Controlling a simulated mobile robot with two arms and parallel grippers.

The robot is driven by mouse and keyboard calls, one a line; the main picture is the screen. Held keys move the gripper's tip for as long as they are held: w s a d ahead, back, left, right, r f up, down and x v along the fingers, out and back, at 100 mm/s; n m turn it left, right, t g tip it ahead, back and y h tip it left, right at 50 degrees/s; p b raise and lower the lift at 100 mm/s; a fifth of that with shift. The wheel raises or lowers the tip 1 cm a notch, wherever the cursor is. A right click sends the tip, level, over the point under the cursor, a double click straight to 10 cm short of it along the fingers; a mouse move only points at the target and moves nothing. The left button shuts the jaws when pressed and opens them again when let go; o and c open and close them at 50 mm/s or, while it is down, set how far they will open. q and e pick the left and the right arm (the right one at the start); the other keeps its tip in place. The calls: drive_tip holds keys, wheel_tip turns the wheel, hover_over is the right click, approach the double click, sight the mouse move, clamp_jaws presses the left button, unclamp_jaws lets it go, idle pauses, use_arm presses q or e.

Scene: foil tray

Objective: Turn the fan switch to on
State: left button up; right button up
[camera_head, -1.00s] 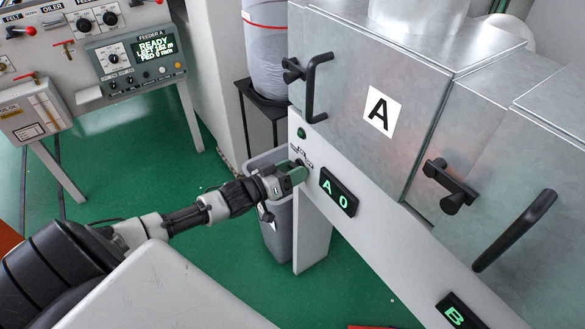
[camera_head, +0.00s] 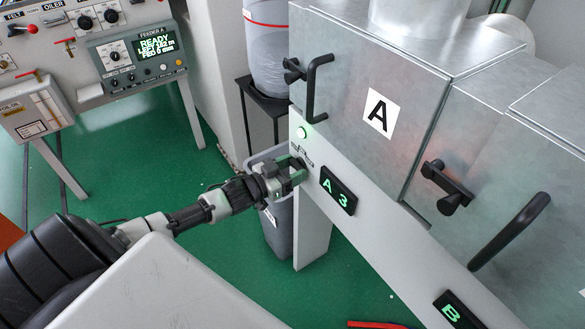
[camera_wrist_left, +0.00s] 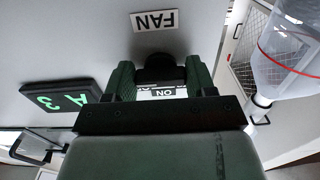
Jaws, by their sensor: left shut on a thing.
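The fan switch is a black knob (camera_wrist_left: 160,66) on the pale front panel of unit A, below a "FAN" label (camera_wrist_left: 155,20) that appears upside down in the left wrist view. My left gripper (camera_head: 297,170) is at this panel, and its green-grey fingers (camera_wrist_left: 160,80) are on both sides of the knob, shut on it. An "ON" label (camera_wrist_left: 163,94) shows between the fingers. The knob's pointer is hidden. A round lamp (camera_head: 303,132) above the switch glows green. The display (camera_head: 338,190) beside the switch reads "A 3". My right gripper is not in view.
Metal door A (camera_head: 380,100) with a black handle (camera_head: 318,85) is above the switch. A grey bin (camera_head: 278,225) stands below my left gripper. A feeder panel (camera_head: 140,60) reading "READY" is at the upper left. Green floor is open between them.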

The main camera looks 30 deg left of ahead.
use_arm(q)
drive_tip(key=o, duration=0.9)
drive_tip(key=shift+s, duration=0.1)
drive_tip(key=v, duration=1)
drive_tip(key=shift+s+a, duration=0.2)
drive_tip(key=shift+s, duration=0.05)
drive_tip(key=shift+f, duration=0.15)
